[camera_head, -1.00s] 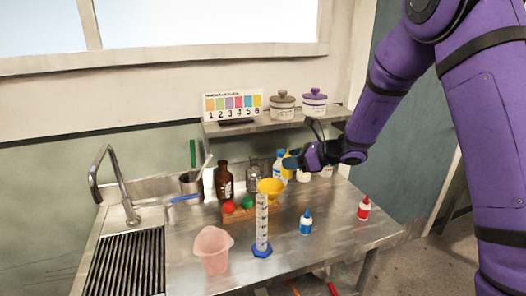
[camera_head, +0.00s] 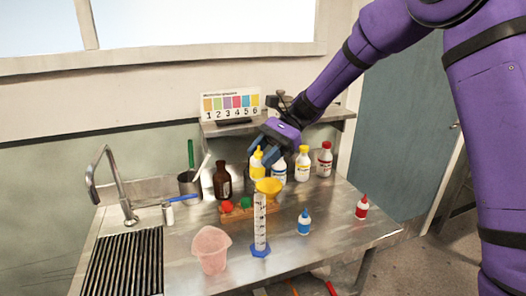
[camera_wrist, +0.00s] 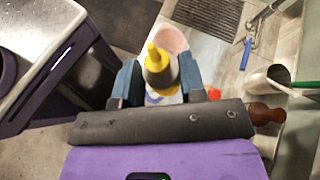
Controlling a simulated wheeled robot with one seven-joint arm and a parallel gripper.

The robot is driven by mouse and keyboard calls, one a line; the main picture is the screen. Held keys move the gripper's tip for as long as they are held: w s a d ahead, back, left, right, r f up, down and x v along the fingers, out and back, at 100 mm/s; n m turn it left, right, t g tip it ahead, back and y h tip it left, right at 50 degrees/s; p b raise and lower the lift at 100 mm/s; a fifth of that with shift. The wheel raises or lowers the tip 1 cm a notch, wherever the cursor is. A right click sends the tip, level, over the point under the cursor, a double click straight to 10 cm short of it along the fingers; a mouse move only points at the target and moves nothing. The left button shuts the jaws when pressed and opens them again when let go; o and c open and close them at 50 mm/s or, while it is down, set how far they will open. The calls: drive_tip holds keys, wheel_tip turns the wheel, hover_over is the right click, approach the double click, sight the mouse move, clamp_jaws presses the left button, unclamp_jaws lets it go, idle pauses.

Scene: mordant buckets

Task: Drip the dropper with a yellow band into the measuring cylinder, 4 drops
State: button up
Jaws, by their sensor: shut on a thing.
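My gripper (camera_head: 262,157) is shut on the yellow-tipped dropper (camera_head: 257,167) and holds it above the back of the steel bench. In the wrist view the dropper (camera_wrist: 157,66) sits between the two blue fingers of my gripper (camera_wrist: 158,82), its yellow nozzle pointing away from the palm. The clear measuring cylinder (camera_head: 260,226) stands upright on a blue base, in front of and below the dropper. The dropper is apart from it. A yellow funnel (camera_head: 268,186) shows at the cylinder's top; whether it sits in it or behind it I cannot tell.
A blue-labelled dropper (camera_head: 304,224) and a red one (camera_head: 362,209) stand to the right. A brown bottle (camera_head: 222,181), a wooden rack (camera_head: 236,213) and white bottles (camera_head: 303,165) stand behind. The front right of the bench is clear.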

sight(262, 169)
drive_tip(key=f+n+t, duration=0.2)
drive_tip(key=shift+w+a+t, duration=0.1)
drive_tip(key=shift+w+t, duration=0.3)
drive_tip(key=f+n+t, duration=0.1)
drive_tip(key=w+f+t, duration=0.1)
drive_tip(key=shift+n+t, duration=0.4)
drive_tip(key=n+t, duration=0.1)
drive_tip(key=t, duration=0.1)
drive_tip(key=n+t+y, duration=0.1)
drive_tip(key=shift+f+n+t, duration=0.25)
drive_tip(key=shift+n+t, duration=0.05)
drive_tip(key=shift+t, duration=0.1)
drive_tip(key=n+t, duration=0.1)
drive_tip(key=n+t+y, duration=0.1)
drive_tip(key=shift+f+t, duration=0.3)
drive_tip(key=shift+t, duration=0.1)
drive_tip(key=n+t+y, duration=0.1)
drive_tip(key=s+n+t+y, duration=0.1)
drive_tip(key=n, duration=0.1)
drive_tip(key=shift+r+n+t, duration=0.15)
drive_tip(key=shift+n+t, duration=0.15)
drive_tip(key=shift+t, duration=0.1)
drive_tip(key=shift+y, duration=0.3)
drive_tip(key=shift+r, duration=0.1)
idle(2.2)
